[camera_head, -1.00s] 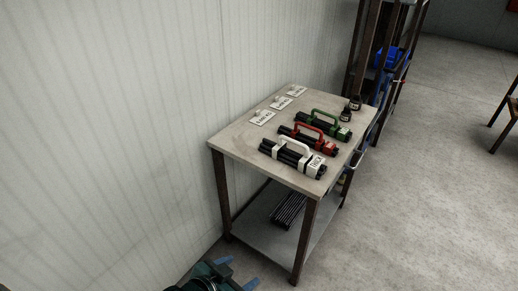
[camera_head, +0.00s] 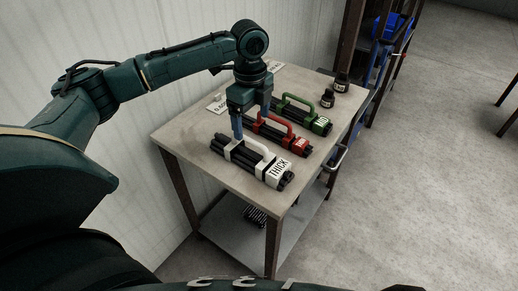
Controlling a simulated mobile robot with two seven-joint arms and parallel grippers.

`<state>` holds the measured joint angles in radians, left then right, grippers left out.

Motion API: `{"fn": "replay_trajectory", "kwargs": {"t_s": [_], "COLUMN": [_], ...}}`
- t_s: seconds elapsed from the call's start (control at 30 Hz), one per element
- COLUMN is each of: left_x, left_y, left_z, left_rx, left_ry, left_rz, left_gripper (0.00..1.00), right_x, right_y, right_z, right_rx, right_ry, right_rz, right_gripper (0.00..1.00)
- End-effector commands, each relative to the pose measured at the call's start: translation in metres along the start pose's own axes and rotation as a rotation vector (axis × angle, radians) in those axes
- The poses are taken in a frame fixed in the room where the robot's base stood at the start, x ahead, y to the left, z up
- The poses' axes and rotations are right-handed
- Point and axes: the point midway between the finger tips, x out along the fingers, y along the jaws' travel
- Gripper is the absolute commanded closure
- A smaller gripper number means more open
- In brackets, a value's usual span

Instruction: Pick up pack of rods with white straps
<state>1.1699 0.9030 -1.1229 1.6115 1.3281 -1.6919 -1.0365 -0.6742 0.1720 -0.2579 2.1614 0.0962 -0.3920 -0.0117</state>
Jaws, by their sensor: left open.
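The pack of black rods with white straps (camera_head: 252,162) lies at the near edge of the table (camera_head: 202,160). It has a white handle and a white end label reading THICK. My left gripper (camera_head: 251,127) is open and points down above the far left part of this pack, its blue fingers close to the white handle. One finger seems near the left strap; I cannot tell whether it touches. My right gripper is not in view.
A red-strapped pack (camera_head: 277,134) and a green-strapped pack (camera_head: 304,113) lie behind, close to my left gripper. A shelf rack (camera_head: 374,60) stands behind the table.

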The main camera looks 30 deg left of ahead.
Motion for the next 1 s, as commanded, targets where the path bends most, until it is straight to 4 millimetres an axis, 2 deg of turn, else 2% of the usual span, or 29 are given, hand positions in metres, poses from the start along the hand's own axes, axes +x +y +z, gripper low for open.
{"fn": "replay_trajectory", "kwargs": {"t_s": [0.13, 0.4, 0.67, 0.9, 1.0], "left_x": [0.013, 0.062, 0.082, 0.117, 0.125], "left_y": [0.004, 0.003, 0.003, 0.003, 0.003], "left_z": [0.005, 0.005, 0.006, 0.011, 0.012], "left_rx": [0.007, 0.006, 0.006, 0.006, 0.006], "left_ry": [-0.006, -0.004, -0.005, -0.005, -0.005], "left_rz": [0.019, 0.015, 0.013, 0.014, 0.012], "left_gripper": [0.16, 0.16, 0.16, 0.16, 0.16], "right_x": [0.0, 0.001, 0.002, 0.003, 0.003], "right_y": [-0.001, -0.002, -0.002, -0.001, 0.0], "right_z": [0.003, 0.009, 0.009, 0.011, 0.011], "right_rx": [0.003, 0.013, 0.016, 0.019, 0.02], "right_ry": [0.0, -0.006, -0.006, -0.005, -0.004], "right_rz": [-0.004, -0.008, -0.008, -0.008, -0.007], "right_gripper": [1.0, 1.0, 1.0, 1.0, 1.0]}}
